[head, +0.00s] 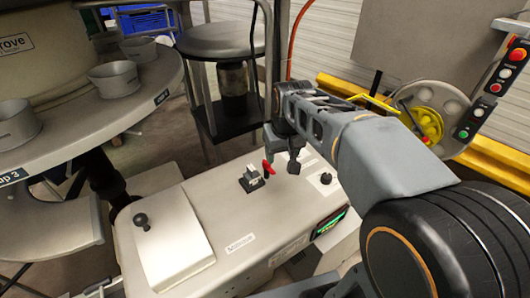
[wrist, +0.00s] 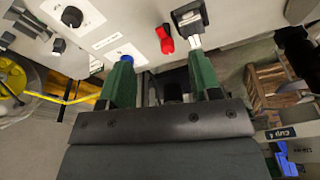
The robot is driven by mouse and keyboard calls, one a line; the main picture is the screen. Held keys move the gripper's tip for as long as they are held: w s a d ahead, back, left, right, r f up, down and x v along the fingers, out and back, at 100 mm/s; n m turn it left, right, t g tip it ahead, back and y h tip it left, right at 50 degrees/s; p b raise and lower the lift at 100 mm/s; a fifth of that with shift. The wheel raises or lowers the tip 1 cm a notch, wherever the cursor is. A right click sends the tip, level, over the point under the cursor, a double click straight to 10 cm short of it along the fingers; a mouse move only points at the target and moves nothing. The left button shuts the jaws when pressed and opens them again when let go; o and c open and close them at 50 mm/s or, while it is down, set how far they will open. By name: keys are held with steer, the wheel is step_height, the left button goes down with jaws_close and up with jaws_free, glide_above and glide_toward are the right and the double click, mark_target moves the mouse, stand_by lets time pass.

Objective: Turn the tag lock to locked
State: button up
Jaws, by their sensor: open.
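On the pale machine top (head: 225,215) stands a small black fitting (head: 251,184) with a pale upright piece; beside it is a red piece (head: 268,168). No label names the tag lock, and I cannot tell for certain which of these it is. The wrist view shows the red piece (wrist: 165,38) between my fingers' lines and the black fitting (wrist: 188,14) with its silver part by the right fingertip. My gripper (head: 292,163) is just right of the red piece; in the wrist view my gripper (wrist: 160,60) has its green fingers apart, with nothing held. Contact is unclear.
A black knob (head: 326,178) is right of my gripper. A blue button (wrist: 124,51) is behind the left fingertip. A ball-topped lever (head: 141,220) is at the left. A round table (head: 130,112) with metal cups and a stool (head: 216,40) stand behind.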

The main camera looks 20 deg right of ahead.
steer(key=w+g+p, duration=0.2)
steer(key=w, duration=0.9)
steer(key=shift+n, duration=0.3)
steer(key=f, duration=0.4)
steer(key=f+p, duration=0.1)
steer(key=f, duration=0.4)
steer(key=w+f, duration=0.1)
steer(key=f, duration=0.3)
steer(key=shift+w+a+f, duration=0.1)
steer(key=shift+a+f, duration=0.15)
steer(key=shift+f, duration=0.05)
steer(key=c, duration=0.9)
